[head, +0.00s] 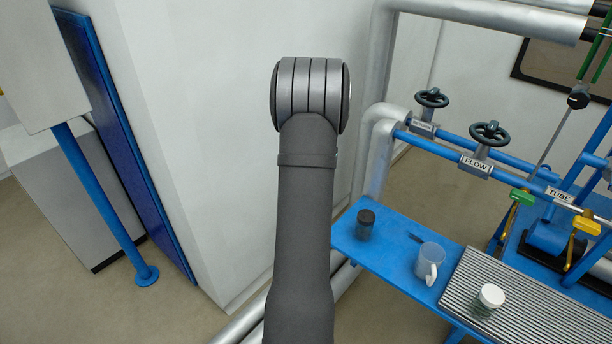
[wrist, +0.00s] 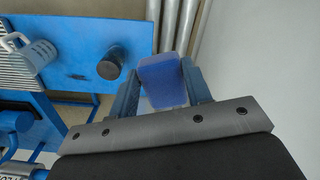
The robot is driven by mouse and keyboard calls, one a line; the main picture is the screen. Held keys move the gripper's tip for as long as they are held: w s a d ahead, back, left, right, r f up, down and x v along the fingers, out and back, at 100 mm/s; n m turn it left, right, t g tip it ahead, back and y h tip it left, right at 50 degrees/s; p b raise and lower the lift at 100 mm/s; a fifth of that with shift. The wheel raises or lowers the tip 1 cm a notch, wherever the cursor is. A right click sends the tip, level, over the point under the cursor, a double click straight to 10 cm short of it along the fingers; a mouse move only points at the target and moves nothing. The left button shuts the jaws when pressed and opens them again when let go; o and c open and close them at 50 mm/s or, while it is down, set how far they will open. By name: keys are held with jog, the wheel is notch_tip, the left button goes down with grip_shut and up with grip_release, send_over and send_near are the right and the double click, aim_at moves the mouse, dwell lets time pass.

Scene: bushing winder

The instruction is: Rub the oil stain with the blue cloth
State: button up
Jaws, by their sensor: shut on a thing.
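My gripper (wrist: 160,86) is shut on the blue cloth (wrist: 163,72), which sits between its two blue fingers in the wrist view. The cloth looks like a folded pad, held above and apart from the blue table (wrist: 85,20). In the head view my arm hides the gripper and cloth. A small dark mark (head: 416,239) lies on the blue table (head: 385,255) between a dark jar and a clear mug; it may be the oil stain, but it is too small to be sure.
The dark jar (head: 366,224) and mug (head: 430,262) stand on the table. A white-lidded jar (head: 488,299) stands on a ribbed mat (head: 520,305). Blue pipes with valve wheels (head: 490,134) run behind. Grey pipes (head: 376,165) and a white wall (head: 205,130) are close to my arm.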

jog(key=w+d+f+m, duration=0.1)
jog(key=d+f, duration=0.3)
jog(key=d, duration=0.4)
jog(key=w+d+f+m, duration=0.1)
jog(key=d+f, duration=0.3)
jog(key=d, duration=0.3)
jog(key=m, duration=0.2)
send_over(399, 234)
notch_tip(399, 234, down, 10)
jog(key=f, duration=0.1)
jog(key=shift+s+d+f, duration=0.1)
jog(key=shift+f, duration=2.8)
jog(key=shift+s+d+f, duration=0.6)
jog(key=shift+d+f, duration=0.05)
jog(key=shift+c, duration=0.4)
jog(key=shift+s+d, duration=3.4)
jog(key=shift+s, duration=0.05)
jog(key=shift+w+a, duration=4.1)
notch_tip(399, 234, up, 8)
